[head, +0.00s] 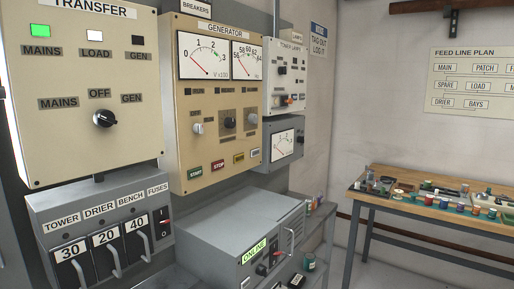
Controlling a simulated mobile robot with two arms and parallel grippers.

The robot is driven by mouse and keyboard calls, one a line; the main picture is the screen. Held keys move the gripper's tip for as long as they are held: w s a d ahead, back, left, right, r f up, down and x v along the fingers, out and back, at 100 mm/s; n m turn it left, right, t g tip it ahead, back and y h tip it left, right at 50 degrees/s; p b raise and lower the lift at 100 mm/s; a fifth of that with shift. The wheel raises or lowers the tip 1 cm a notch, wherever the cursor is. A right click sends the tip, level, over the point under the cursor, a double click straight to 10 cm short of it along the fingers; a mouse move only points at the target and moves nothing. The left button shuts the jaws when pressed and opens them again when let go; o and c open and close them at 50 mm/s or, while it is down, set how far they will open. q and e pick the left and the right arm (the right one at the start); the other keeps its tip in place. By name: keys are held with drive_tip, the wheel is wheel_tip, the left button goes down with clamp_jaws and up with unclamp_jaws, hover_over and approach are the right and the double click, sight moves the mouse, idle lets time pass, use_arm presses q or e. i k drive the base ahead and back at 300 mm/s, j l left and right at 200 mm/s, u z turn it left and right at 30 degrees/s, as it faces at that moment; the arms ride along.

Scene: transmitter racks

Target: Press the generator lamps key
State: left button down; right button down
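The beige generator panel (180,150) is on the wall in the middle of the head view, with two dial meters at its top. Along its lower edge is a rising row of small keys: a green START key (195,173), a red STOP key (218,165), a yellow key (239,157) and a pale, bluish key (255,153). The lettering on the yellow and pale keys is too small to read, so I cannot tell which is the lamps key. Neither of my grippers is in view.
A beige transfer panel (60,135) with a lit green lamp is at the left, above a grey fuse box (60,215). A grey cabinet (205,222) stands below the generator panel. A tower lamps panel (276,72) is to its right. A cluttered bench (385,204) stands far right.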

sight(255, 152)
drive_tip(key=i+l+u, duration=0.1)
drive_tip(key=i+l, duration=0.3)
drive_tip(key=l, duration=0.2)
drive_tip(key=i+l+u, duration=0.15)
drive_tip(key=l, duration=0.2)
drive_tip(key=i+l, duration=0.2)
drive_tip(key=i+l+u, duration=0.15)
drive_tip(key=l, duration=0.3)
drive_tip(key=i+l+u, duration=0.1)
drive_tip(key=l, duration=0.25)
drive_tip(key=i+l, duration=0.2)
drive_tip(key=l, duration=0.2)
drive_tip(key=i+l+u, duration=0.15)
drive_tip(key=l, duration=0.2)
